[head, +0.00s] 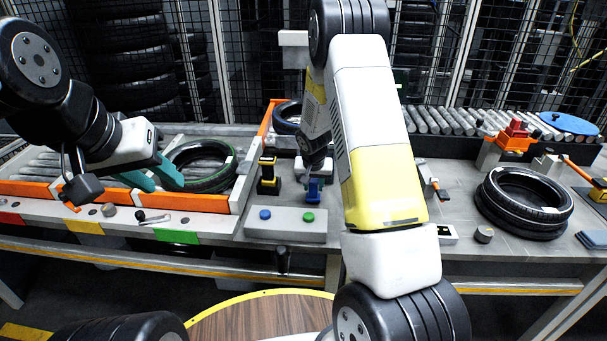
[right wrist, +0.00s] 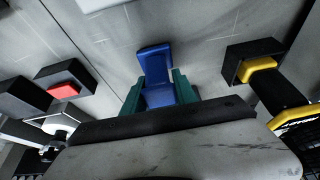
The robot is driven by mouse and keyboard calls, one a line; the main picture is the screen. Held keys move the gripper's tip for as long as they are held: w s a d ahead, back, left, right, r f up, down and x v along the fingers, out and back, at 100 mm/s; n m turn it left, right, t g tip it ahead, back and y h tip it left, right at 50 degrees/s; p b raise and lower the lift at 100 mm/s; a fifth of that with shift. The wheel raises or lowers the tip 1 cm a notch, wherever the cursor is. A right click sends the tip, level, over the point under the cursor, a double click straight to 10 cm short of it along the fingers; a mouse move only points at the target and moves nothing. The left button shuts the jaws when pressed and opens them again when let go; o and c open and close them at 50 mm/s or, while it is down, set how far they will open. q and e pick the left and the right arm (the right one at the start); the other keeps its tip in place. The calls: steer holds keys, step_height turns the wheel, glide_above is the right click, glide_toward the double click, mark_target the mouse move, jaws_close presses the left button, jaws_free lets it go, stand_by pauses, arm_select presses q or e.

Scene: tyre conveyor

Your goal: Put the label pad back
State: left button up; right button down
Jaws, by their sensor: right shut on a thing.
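A blue piece (head: 314,190), which I take for the label pad, is at the middle of the grey bench, behind the button box. In the right wrist view the blue piece (right wrist: 157,75) sits between the teal fingers of my right gripper (right wrist: 158,92), which is shut on it. I cannot tell whether it touches the bench. My right forearm hides part of the bench beside it. My left gripper (head: 155,177) is open and empty, with its teal fingers apart, over the roller conveyor beside a tyre with a green line (head: 200,167).
A black block with a yellow handle (head: 268,175) stands left of the blue piece. The button box (head: 286,225) has a blue and a green button. A black tyre (head: 523,203) lies on the right. A red-and-orange device (head: 513,138) stands behind it.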

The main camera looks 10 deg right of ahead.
steer(key=c, duration=1)
jaws_free()
steer(key=shift+o, duration=0.2)
steer(key=s+d+v, duration=0.1)
steer(key=v, duration=1.9)
steer(key=s+a+r+n+t+y, duration=0.1)
steer(key=s+r, duration=0.5)
steer(key=s, duration=0.7)
steer(key=s+a+r+n+y, duration=0.2)
steer(key=s+r, duration=0.4)
steer(key=s, duration=0.6)
steer(key=shift+s+a+n+t, duration=0.35)
steer(key=shift+a+n+t, duration=0.05)
steer(key=shift+a, duration=0.1)
steer(key=shift+r, duration=0.2)
